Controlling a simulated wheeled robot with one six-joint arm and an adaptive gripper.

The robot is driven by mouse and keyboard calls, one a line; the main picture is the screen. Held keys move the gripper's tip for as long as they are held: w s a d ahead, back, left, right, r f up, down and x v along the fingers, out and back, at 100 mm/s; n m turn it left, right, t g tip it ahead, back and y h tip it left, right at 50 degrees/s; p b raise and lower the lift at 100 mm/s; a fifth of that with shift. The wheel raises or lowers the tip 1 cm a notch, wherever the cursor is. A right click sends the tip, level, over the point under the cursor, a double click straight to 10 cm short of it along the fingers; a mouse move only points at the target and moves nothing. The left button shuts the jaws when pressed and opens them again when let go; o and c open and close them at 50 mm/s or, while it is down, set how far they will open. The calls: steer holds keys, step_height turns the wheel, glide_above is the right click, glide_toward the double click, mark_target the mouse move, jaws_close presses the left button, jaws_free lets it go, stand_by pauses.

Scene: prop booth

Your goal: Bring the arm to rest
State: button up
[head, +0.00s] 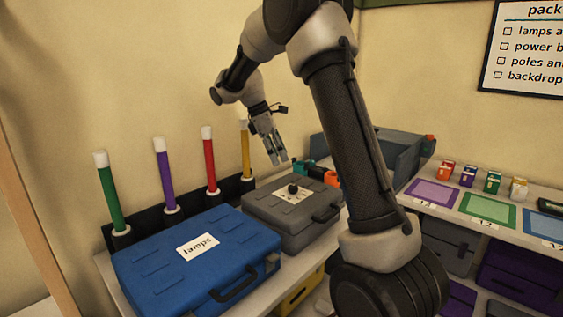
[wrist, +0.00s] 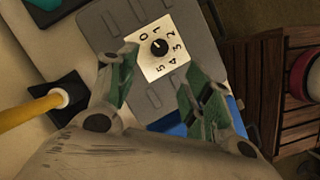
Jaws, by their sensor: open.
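My gripper (head: 277,160) hangs in the air above the grey case (head: 276,218), pointing down, with its two fingers apart and nothing between them. In the wrist view my gripper (wrist: 158,95) is open, and the grey case (wrist: 108,22) lies beyond the fingertips. The case carries a white dial plate (wrist: 148,38) with a black knob (wrist: 158,47) and the numbers 0 to 5. The knob also shows in the head view (head: 293,188). The fingers are apart from the knob. My arm rises over the table and bends back down toward the case.
A blue case (head: 205,268) labelled "lamps" lies in front of the grey one. Green, purple, red and yellow (head: 245,150) poles stand in black holders behind. A grey bin (head: 385,150) stands at the back right. A shelf (head: 530,215) at the right bears mats and small boxes.

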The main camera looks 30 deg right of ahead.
stand_by(0.5)
steer(key=s+a+f+m+y, duration=0.1)
steer(key=s+a+f+m, duration=0.15)
steer(key=s+m, duration=0.35)
steer(key=s+r+m+t+y, duration=0.1)
steer(key=s+r+m+t, duration=0.2)
steer(key=s, duration=1)
steer(key=s+r+m+t+y, duration=0.2)
steer(key=s+r+m+t, duration=0.1)
steer(key=s, duration=1.1)
steer(key=shift+r+m, duration=0.6)
steer(key=shift+r, duration=0.2)
